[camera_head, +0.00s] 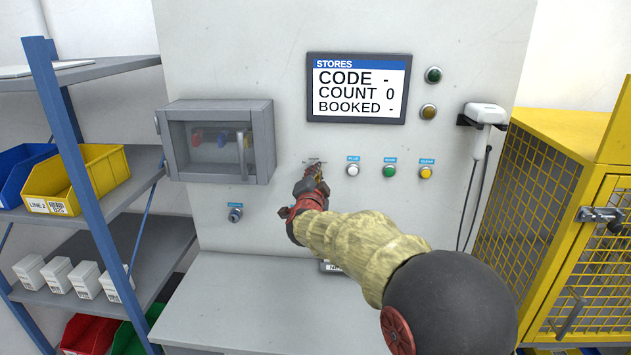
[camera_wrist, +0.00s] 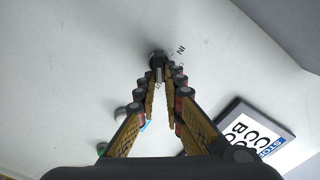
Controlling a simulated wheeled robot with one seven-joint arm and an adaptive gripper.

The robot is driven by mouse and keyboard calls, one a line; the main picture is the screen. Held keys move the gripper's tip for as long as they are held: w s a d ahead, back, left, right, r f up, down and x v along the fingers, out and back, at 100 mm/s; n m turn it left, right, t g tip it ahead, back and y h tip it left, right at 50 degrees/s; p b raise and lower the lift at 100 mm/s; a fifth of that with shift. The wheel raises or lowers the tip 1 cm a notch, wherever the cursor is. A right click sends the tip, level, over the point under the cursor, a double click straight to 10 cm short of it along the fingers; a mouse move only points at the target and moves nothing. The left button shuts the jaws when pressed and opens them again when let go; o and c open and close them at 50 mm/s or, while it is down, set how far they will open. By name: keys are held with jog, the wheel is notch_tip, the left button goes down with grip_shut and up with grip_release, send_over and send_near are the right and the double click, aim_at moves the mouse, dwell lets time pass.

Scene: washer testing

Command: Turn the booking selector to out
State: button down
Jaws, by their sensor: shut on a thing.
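The booking selector (camera_wrist: 157,57) is a small dark round knob on the pale panel, seen in the wrist view between my fingertips. The word "IN" is printed beside it, and another marking is partly hidden by my fingers. My gripper (camera_wrist: 160,82) is shut on the selector, one finger on each side of its handle. In the head view my gripper (camera_head: 314,172) reaches the panel below the display and hides most of the selector. The STORES display (camera_head: 357,88) reads CODE -, COUNT 0, BOOKED -.
White (camera_head: 352,170), green (camera_head: 390,171) and yellow (camera_head: 425,172) buttons sit right of my gripper. A windowed grey box (camera_head: 217,140) juts out to the left, above a small key switch (camera_head: 235,214). A scanner (camera_head: 485,115) hangs at right beside a yellow cage (camera_head: 540,190).

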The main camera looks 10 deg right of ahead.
jog(key=shift+f+m+b, duration=0.15)
jog(key=shift+m+b, duration=0.15)
jog(key=shift+m, duration=0.1)
jog(key=c, duration=1.9)
grip_release()
jog(key=v, duration=1.2)
